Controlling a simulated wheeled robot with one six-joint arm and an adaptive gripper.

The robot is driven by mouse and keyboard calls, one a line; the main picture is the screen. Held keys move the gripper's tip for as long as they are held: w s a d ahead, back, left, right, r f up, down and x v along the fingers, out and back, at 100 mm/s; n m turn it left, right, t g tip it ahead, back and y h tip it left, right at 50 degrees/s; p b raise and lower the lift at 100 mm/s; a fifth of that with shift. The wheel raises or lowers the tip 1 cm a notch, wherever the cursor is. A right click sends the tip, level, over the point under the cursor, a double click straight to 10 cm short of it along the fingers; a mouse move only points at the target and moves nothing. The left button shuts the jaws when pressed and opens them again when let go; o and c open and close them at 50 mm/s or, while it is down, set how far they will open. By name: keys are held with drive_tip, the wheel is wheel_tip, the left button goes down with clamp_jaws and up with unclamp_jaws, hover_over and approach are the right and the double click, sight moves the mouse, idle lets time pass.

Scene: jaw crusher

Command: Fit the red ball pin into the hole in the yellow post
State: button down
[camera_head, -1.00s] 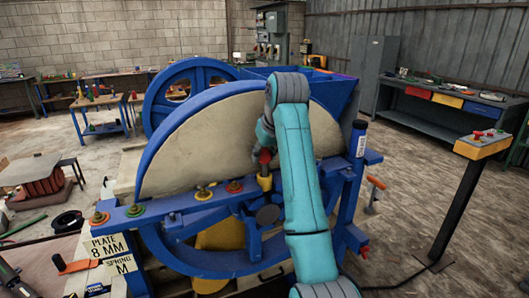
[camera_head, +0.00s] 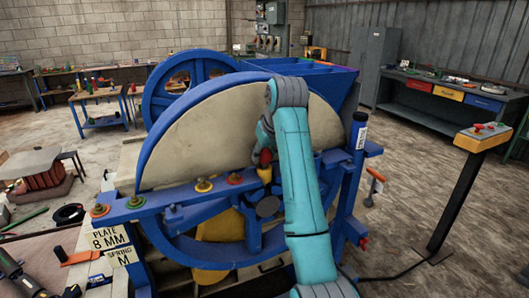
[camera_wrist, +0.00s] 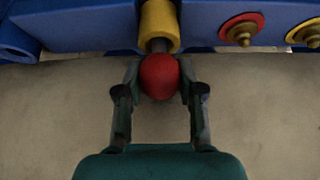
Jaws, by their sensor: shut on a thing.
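The red ball pin has a round red head (camera_wrist: 159,76) and a grey metal shank. My gripper (camera_wrist: 159,88) is shut on the red head in the wrist view, with one finger on each side. The shank runs from the ball to the yellow post (camera_wrist: 160,22), and its far end is hidden at the post, so I cannot tell how deep it sits. In the head view the red ball (camera_head: 263,157) shows just above the yellow post (camera_head: 265,174), beside my teal arm. The post stands at the blue beam of the crusher. My gripper's fingers are mostly hidden there.
The large pale disc of the crusher's flywheel guard (camera_head: 225,135) stands close behind my gripper. Red and green washers with brass knobs (camera_head: 204,185) line the blue beam to the left. A dark blue cylinder (camera_head: 359,133) stands to the right. A control pedestal (camera_head: 483,138) stands farther right.

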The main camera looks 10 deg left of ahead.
drive_tip(key=shift+f, duration=0.75)
drive_tip(key=c, duration=0.6)
unclamp_jaws()
drive_tip(key=shift+c, duration=0.2)
drive_tip(key=shift+r, duration=0.1)
wheel_tip(320, 180, up, 10)
drive_tip(key=shift+f, duration=0.1)
